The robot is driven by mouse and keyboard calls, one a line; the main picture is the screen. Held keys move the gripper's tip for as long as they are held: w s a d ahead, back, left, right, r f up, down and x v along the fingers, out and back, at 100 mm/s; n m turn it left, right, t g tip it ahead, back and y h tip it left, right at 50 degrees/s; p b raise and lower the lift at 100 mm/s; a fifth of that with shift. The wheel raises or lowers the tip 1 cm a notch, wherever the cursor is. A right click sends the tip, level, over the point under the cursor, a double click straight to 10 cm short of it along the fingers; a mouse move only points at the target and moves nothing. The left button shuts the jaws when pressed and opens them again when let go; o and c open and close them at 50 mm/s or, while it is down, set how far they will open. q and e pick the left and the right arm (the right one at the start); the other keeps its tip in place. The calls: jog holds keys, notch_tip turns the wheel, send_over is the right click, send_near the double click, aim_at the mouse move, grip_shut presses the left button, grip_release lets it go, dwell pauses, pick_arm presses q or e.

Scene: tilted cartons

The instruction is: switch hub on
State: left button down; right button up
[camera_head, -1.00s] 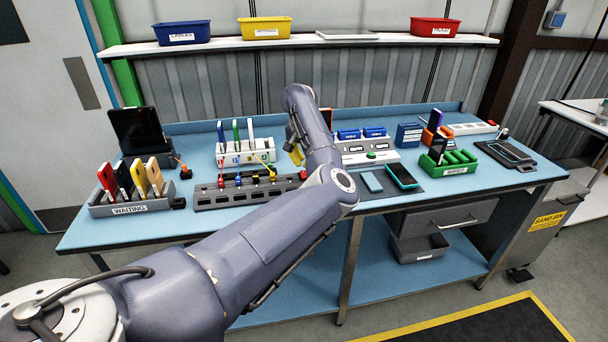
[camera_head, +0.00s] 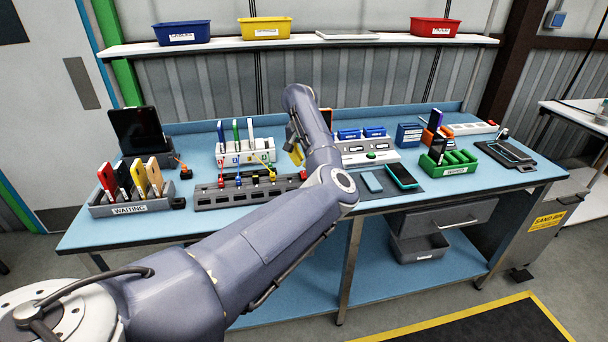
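I cannot tell for sure which unit is the hub. A white slotted block (camera_head: 246,157) at the back left of the bench holds upright phones, with coloured cable plugs at its front. A dark grey strip (camera_head: 230,198) with coloured plugs lies before it. My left arm reaches in from the left and bends over the bench. My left gripper (camera_head: 294,148), with yellow at its fingers, hangs just right of the white block, partly hidden by my forearm; its opening is unclear. My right gripper is not in view.
A grey WAITING rack (camera_head: 130,208) of phones stands at the left. A white unit (camera_head: 366,154) with blue packs and a green button is right of my arm. A white power strip (camera_head: 470,129) with a red end lies at back right. A green tray (camera_head: 450,171) is in front.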

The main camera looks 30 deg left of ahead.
aim_at(303, 172)
pick_arm(q)
jog(key=shift+f, duration=2)
dwell(1.2)
jog(key=shift+r, duration=3.55)
